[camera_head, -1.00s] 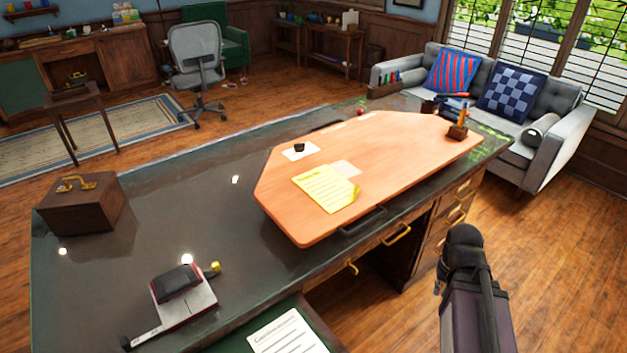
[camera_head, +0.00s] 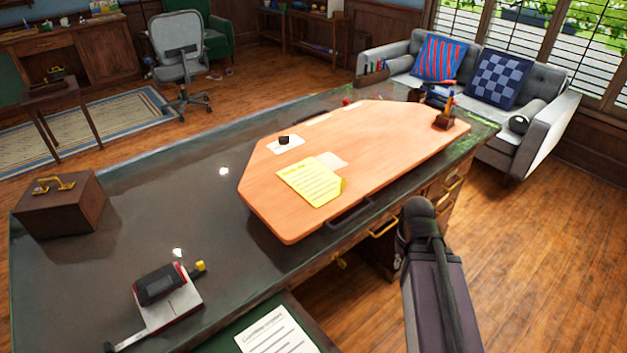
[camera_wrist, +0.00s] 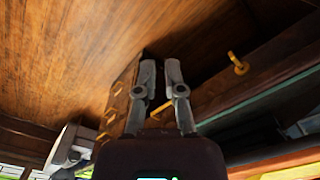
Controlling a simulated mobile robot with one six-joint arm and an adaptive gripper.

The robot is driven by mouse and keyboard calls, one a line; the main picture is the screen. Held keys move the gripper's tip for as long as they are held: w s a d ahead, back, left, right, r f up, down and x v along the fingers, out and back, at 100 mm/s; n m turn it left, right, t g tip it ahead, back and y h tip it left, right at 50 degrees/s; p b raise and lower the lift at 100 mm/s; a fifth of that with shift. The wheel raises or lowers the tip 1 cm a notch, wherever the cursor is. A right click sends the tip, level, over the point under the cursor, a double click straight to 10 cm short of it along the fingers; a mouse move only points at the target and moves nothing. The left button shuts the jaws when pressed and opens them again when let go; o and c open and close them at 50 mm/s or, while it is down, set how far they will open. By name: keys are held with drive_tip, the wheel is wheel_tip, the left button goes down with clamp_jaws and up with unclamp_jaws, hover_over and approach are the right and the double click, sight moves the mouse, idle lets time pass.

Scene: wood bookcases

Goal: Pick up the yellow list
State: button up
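The yellow list (camera_head: 310,183) is a sheet with printed lines. It lies flat on the light wooden board (camera_head: 275,210) on top of the dark desk, near the board's front-left part. A pale paper lies beside it on the board. My gripper (camera_wrist: 160,68) shows in the wrist view with its two fingers apart and nothing between them. It points toward the drawer side of the desk and the wooden floor, and the list is not visible there. In the head view my arm is at the lower right, in front of the desk; its fingers cannot be made out there.
The dark desk (camera_head: 150,205) holds a brown box (camera_head: 62,208) at left and a black-and-white device (camera_head: 165,290) at front left. A pen holder (camera_head: 444,121) stands at the board's right end. A grey sofa (camera_head: 535,145) stands behind. Floor at right is clear.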

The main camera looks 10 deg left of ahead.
sight(345, 180)
drive_tip(key=w+a+r+y+p, duration=0.2)
drive_tip(key=w+a+r+p, duration=0.3)
drive_tip(key=w+r+p, duration=0.3)
drive_tip(key=w+a+r+y+p, duration=0.3)
drive_tip(key=w+r+p, duration=0.6)
drive_tip(key=w, duration=0.7)
wheel_tip(345, 180, up, 2)
drive_tip(key=shift+a+r, duration=0.15)
drive_tip(key=shift+a, duration=1.05)
drive_tip(key=shift+b+x, duration=3.7)
drive_tip(key=shift+x, duration=0.6)
drive_tip(key=b+x, duration=0.3)
drive_tip(key=shift+f, duration=0.3)
drive_tip(key=shift+b+x, duration=0.85)
drive_tip(key=shift+b, duration=0.05)
